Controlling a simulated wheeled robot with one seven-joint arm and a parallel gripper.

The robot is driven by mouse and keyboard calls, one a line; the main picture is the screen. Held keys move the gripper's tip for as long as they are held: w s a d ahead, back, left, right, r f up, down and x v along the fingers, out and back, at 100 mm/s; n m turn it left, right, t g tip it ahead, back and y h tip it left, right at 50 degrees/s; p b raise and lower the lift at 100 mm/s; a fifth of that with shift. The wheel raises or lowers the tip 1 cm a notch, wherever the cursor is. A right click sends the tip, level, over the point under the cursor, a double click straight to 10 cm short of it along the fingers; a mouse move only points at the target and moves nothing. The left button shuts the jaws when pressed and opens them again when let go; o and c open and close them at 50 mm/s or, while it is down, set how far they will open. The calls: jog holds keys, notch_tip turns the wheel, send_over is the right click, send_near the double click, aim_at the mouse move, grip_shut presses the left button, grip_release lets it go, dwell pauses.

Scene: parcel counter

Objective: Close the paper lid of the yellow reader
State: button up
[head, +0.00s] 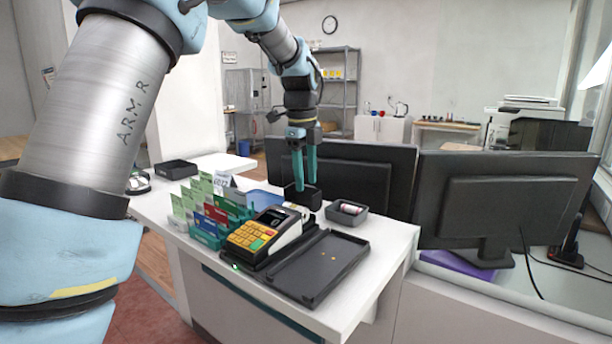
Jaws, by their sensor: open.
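The yellow reader (257,230) sits on the counter, with a dark screen, yellow keys and a few red and green keys, in a black base. At its far end is a pale part (296,209), perhaps the paper bay. A black boxy piece (303,197) stands just behind it; I cannot tell whether this is the raised paper lid or a separate box. My gripper (306,186) is open, its two teal fingers pointing down at this black piece. Whether the fingertips touch it is not clear. Nothing shows between the fingers.
A flat black tray (318,267) lies right of the reader. A small dark tray (347,212) holds a pale roll-like item. Card holders (209,230) stand at the left. Two monitors (500,196) stand behind and right. Free counter (385,240) shows at the right edge.

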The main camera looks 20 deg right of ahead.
jog(key=shift+c, duration=0.4)
grip_shut()
